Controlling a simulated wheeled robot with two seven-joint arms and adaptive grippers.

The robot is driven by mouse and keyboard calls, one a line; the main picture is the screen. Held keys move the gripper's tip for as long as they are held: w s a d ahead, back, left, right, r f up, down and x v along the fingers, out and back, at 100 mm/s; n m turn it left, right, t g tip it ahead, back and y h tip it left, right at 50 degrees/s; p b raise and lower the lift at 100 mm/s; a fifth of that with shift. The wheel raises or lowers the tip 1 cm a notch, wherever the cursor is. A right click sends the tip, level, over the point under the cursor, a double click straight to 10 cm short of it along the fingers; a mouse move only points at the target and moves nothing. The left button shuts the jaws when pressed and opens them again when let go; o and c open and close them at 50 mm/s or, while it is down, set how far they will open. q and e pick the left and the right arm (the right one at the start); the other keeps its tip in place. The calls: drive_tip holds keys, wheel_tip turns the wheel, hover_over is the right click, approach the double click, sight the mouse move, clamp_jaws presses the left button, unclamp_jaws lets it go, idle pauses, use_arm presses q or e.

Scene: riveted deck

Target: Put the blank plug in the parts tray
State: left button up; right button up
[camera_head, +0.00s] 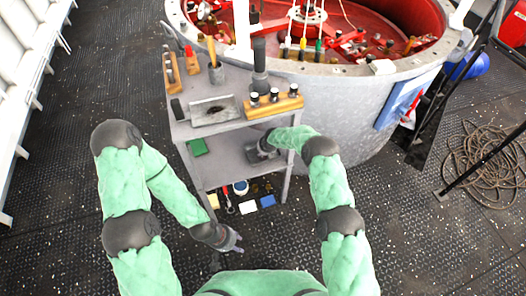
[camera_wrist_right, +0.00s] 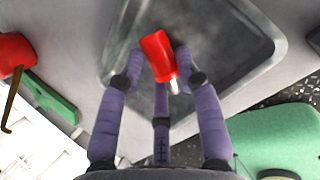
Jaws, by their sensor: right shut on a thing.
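The red blank plug (camera_wrist_right: 160,54), with a pale tip, is between the fingertips of my right gripper (camera_wrist_right: 160,70), which is shut on it. In the right wrist view a grey metal parts tray (camera_wrist_right: 262,45) with a raised rim lies behind the plug. In the head view a metal tray (camera_head: 232,107) sits on the cart top; I cannot tell for sure that it is the same one. My right gripper (camera_head: 255,152) is at the cart's middle level there, and the plug cannot be made out. My left gripper (camera_head: 232,240) is open and empty, low before the cart.
The grey cart (camera_head: 229,160) carries wooden holders (camera_head: 272,107), a dark cylinder and upright tools on top. A green item (camera_head: 197,147) lies on its middle shelf. A large round vessel (camera_head: 345,105) stands behind. Coiled rope (camera_head: 485,165) lies right; the floor in front is clear.

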drive_tip(key=o, duration=1.1)
drive_tip(key=shift+f, duration=0.1)
drive_tip(key=shift+o, duration=0.2)
drive_tip(key=p+v, duration=0.3)
drive_tip(key=v, duration=0.4)
drive_tip(key=shift+w+a, duration=0.1)
drive_tip(key=shift+w, duration=0.05)
drive_tip(key=shift+s+r+p, duration=0.25)
drive_tip(key=shift+r+p, duration=0.05)
drive_tip(key=shift+r, duration=0.1)
